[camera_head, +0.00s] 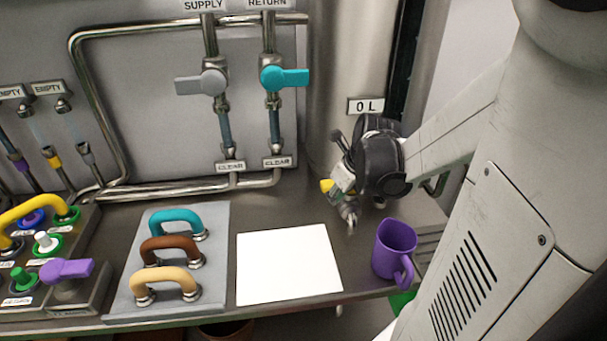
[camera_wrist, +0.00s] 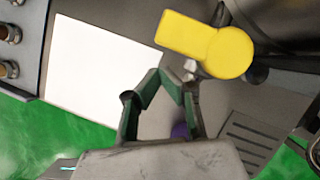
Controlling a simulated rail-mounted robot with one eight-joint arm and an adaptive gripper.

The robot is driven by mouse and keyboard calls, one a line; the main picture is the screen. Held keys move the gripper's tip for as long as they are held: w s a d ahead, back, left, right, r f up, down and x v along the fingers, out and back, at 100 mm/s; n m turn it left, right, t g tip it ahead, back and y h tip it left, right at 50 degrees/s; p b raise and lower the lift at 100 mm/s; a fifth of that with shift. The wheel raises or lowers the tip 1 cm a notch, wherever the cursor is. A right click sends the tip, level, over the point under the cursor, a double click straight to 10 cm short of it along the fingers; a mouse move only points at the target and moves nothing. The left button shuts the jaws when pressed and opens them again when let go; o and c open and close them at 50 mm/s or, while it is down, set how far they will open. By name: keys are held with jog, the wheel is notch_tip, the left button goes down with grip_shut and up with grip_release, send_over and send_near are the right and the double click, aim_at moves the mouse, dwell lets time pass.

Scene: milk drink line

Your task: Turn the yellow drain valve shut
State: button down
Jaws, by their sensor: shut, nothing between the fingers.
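The yellow drain valve (camera_wrist: 228,52) shows clearly in the wrist view, with a round hub and a flat lever pointing to the left of that picture. In the head view only a small yellow part (camera_head: 326,186) shows beside my gripper; the rest is hidden. My gripper (camera_wrist: 168,82) is shut and empty. Its fingertips are just below the lever in the wrist view and appear apart from it. In the head view my gripper (camera_head: 347,205) is in front of the steel tank, under the "0 L" label (camera_head: 366,106).
A purple mug (camera_head: 390,250) stands near the front right edge, close to my gripper. A white sheet (camera_head: 287,264) lies on the counter to the left. Farther left is a plate with three coloured handles (camera_head: 176,222). Pipes with grey and cyan valves (camera_head: 284,78) line the back wall.

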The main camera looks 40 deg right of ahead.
jog(key=s+a+r+p, duration=0.3)
jog(key=s+r+p, duration=0.2)
jog(key=r+p, duration=0.35)
jog(key=w+a+r+n+t+h+b, duration=0.1)
jog(key=w+a+r+n+b, duration=0.15)
jog(key=a+n, duration=0.35)
jog(key=w+a+r+n+b, duration=0.1)
jog(key=w+a+n, duration=0.2)
jog(key=n, duration=0.6)
jog(key=s+a+n+t+b, duration=0.1)
jog(key=s+a+n+b, duration=0.1)
jog(key=a+n, duration=0.4)
jog(key=s+a+n+b, duration=0.2)
jog(key=s+a+n, duration=0.2)
jog(key=n, duration=1)
jog(key=shift+s+a+n+t+y, duration=0.3)
jog(key=shift+s+a+t+y, duration=0.1)
jog(key=shift+a, duration=0.55)
jog(key=c, duration=2.5)
grip_release()
